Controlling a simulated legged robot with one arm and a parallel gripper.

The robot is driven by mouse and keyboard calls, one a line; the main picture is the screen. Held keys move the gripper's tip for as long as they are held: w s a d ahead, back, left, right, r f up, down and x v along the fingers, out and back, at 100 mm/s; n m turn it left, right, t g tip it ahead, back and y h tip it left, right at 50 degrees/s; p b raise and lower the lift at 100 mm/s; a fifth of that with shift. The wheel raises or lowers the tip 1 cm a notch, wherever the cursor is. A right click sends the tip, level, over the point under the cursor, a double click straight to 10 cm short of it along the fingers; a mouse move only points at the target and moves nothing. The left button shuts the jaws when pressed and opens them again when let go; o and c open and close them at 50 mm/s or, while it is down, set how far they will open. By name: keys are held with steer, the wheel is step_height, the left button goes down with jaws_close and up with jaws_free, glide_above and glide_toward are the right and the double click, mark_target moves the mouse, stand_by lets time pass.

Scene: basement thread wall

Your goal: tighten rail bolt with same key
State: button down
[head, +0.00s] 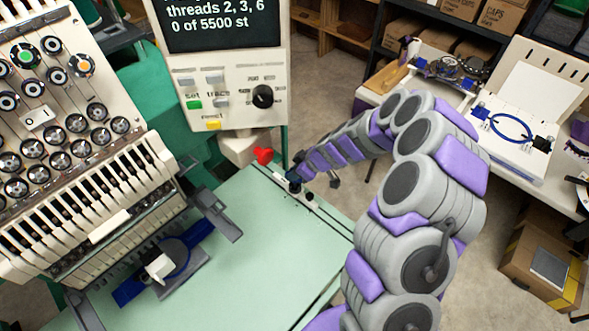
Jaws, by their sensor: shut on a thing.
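My gripper (303,168) is at the end of the grey and purple arm, low over the far right edge of the green tabletop (255,235). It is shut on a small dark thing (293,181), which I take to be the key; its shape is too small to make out. The dark thing is at the rail (326,214) along the table's right edge. A small dark fitting (310,197) sits on the rail just nearer. The rail bolt itself cannot be told apart, and I cannot tell whether the key is seated on it.
A red knob (263,156) is just left of my gripper, below the control panel (225,85). The embroidery machine head (70,140) fills the left, with a blue hoop (180,258) below it. A white bench (470,125) stands at the right. The tabletop's middle is clear.

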steer(key=shift+r+m+t+p, duration=0.15)
steer(key=shift+m+t+p, duration=0.4)
steer(key=shift+p, duration=0.75)
steer(key=shift+m+h, duration=0.3)
steer(key=shift+m, duration=0.05)
steer(key=shift+m+t+h+b, duration=0.5)
steer(key=shift+m+b, duration=0.3)
steer(key=shift+m, duration=0.9)
steer(key=shift+w+m+t+h, duration=0.1)
steer(key=shift+m+t+h, duration=0.2)
steer(key=shift+h, duration=0.1)
steer(key=shift+n+y+b, duration=0.4)
steer(key=shift+n+b, duration=0.5)
steer(key=shift+b, duration=0.15)
steer(key=shift+r, duration=0.1)
steer(key=shift+r+p, duration=1.45)
steer(key=shift+r, duration=1.45)
